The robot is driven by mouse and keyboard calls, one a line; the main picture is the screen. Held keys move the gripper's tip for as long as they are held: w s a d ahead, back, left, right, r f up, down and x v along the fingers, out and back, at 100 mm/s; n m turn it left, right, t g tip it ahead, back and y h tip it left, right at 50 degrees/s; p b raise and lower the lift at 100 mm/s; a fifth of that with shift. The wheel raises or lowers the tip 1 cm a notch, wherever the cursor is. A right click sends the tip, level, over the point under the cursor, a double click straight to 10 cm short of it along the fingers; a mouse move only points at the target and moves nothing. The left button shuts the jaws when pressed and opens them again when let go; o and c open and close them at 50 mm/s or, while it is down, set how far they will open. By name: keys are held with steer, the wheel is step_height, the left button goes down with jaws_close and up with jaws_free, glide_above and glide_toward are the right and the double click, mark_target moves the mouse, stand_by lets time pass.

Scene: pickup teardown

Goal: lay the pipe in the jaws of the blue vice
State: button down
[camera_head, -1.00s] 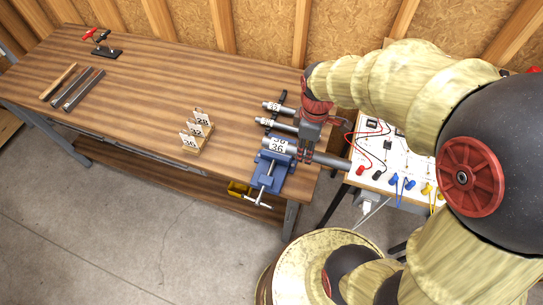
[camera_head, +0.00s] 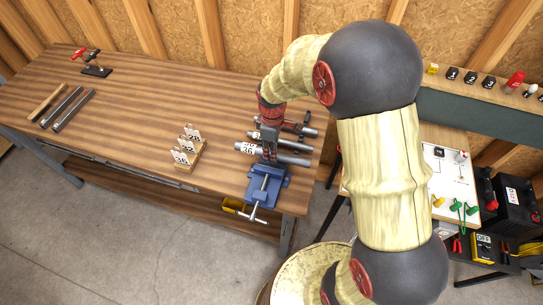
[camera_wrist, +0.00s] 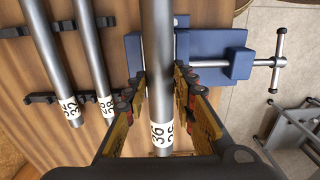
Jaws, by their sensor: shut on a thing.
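The grey pipe (camera_head: 291,158) has a white label reading 36 at its left end. My gripper (camera_head: 269,155) is shut around it near that end, and the pipe lies level across the top of the blue vice (camera_head: 262,190). In the wrist view the pipe (camera_wrist: 157,50) runs between my gripper's fingers (camera_wrist: 158,85), with parts of the blue vice (camera_wrist: 212,45) on both sides. The pipe hides the gap between the jaws, so I cannot tell whether it sits down in them or just above.
Two other labelled pipes (camera_wrist: 52,60) (camera_wrist: 92,60) lie on black rests beside the vice. A wooden card stand (camera_head: 187,163) is left of the vice. Tools lie at the bench's far left. An equipment table stands right. The middle of the bench is clear.

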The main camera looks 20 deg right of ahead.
steer(key=shift+w+a+f, duration=0.1)
steer(key=shift+w+f, duration=0.15)
steer(key=shift+f, duration=1.45)
steer(key=shift+s+f+b, duration=0.3)
steer(key=shift+f+b, duration=0.2)
steer(key=shift+f, duration=0.15)
steer(key=c, duration=1.9)
jaws_free()
steer(key=shift+s+f, duration=0.1)
steer(key=o, duration=0.4)
steer(key=shift+f, duration=0.25)
steer(key=shift+w+r, duration=0.25)
steer(key=shift+r, duration=0.1)
